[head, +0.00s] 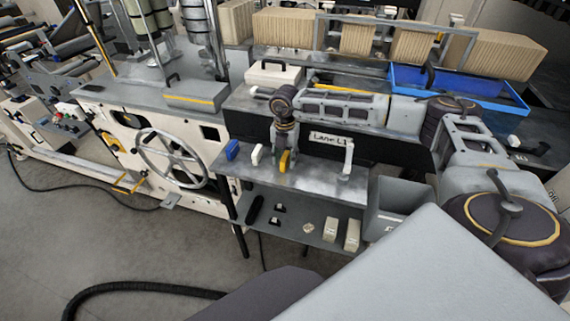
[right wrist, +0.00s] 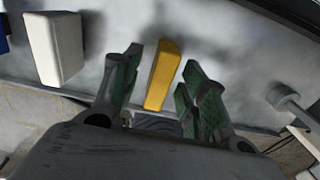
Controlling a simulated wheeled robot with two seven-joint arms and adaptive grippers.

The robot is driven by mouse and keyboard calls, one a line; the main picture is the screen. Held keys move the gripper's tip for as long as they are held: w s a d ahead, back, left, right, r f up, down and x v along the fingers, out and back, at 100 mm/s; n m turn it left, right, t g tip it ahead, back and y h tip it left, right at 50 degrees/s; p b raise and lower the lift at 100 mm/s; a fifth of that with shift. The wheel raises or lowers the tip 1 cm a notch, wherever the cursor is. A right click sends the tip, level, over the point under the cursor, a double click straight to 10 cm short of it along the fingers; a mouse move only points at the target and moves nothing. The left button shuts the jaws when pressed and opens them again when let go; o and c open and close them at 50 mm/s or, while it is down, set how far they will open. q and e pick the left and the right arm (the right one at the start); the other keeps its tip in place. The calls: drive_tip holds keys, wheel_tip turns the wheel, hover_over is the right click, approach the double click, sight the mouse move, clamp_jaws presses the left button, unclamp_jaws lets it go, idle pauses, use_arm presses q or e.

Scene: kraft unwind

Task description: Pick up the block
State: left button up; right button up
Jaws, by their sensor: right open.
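The yellow block (head: 285,161) stands on the grey metal shelf, and it also shows in the right wrist view (right wrist: 162,77). My right gripper (head: 285,142) reaches down over it. In the right wrist view the right gripper (right wrist: 163,65) is open, with one green-padded finger on each side of the yellow block. A gap shows between the block and the fingers. A white block (head: 257,154) and a blue block (head: 232,149) stand to the left on the same shelf. My left gripper is not in view.
A white post-like fitting (head: 348,157) stands right of the yellow block. A label reading "Lane L1" (head: 327,138) is behind the shelf. A lower shelf (head: 290,226) holds several small items. A grey bin (head: 393,207) is to the right.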

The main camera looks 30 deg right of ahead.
sight(285, 156)
drive_tip(key=c, duration=0.9)
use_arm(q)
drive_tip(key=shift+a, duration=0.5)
use_arm(e)
clamp_jaws()
drive_tip(key=shift+r, duration=0.2)
drive_tip(key=shift+r, duration=0.6)
wheel_tip(285, 156, up, 7)
drive_tip(key=shift+f+b, duration=0.1)
drive_tip(key=shift+b, duration=0.4)
drive_tip(key=shift+r, duration=0.85)
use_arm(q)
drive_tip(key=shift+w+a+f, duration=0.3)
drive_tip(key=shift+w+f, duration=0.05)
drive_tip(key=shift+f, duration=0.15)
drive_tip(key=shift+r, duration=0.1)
use_arm(e)
drive_tip(key=shift+r, duration=0.1)
